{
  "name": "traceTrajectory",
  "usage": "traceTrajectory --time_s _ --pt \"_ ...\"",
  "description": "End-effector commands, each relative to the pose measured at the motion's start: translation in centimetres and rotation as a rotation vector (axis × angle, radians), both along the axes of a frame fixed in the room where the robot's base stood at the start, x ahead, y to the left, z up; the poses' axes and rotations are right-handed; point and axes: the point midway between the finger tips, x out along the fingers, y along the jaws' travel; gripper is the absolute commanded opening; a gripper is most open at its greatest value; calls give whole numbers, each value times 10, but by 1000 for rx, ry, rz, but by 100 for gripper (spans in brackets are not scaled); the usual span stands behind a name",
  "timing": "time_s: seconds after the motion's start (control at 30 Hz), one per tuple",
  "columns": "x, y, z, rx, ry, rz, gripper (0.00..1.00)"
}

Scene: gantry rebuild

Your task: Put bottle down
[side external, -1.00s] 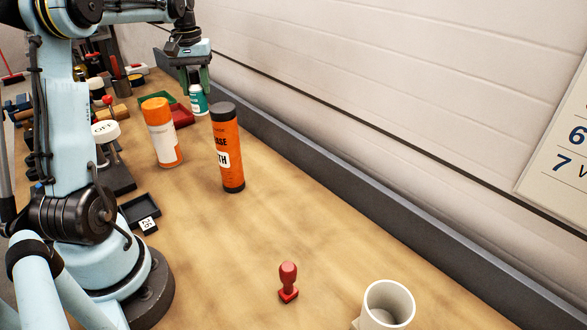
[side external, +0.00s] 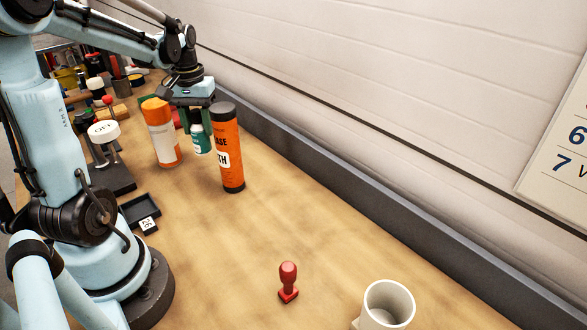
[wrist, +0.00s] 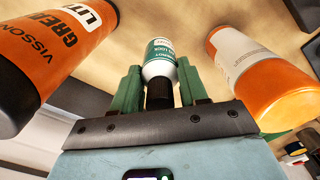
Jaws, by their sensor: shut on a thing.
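A small teal bottle with a white shoulder (side external: 201,140) hangs in my gripper (side external: 198,115), behind and between two larger orange containers. In the wrist view the bottle (wrist: 159,60) shows a teal label, a white shoulder and a black cap. My gripper's green fingers (wrist: 160,88) are shut on it from both sides. Its lower end is partly hidden in the side view, and I cannot tell whether it touches the bench.
An orange grease tube with black ends (side external: 228,150) and an orange-and-white canister (side external: 161,133) stand close on either side of the bottle. A red stamp (side external: 288,282) and white mug (side external: 388,304) stand in front. The bench (side external: 240,240) between is clear.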

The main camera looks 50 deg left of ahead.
Motion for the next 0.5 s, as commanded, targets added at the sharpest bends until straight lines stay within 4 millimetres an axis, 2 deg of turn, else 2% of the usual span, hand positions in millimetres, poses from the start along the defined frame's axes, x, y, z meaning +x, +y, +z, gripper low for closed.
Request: traceTrajectory --time_s 0.23,0.5 --pt "0 0 -18 0 0 1 12" --pt "0 0 -49 0 0 1 12"
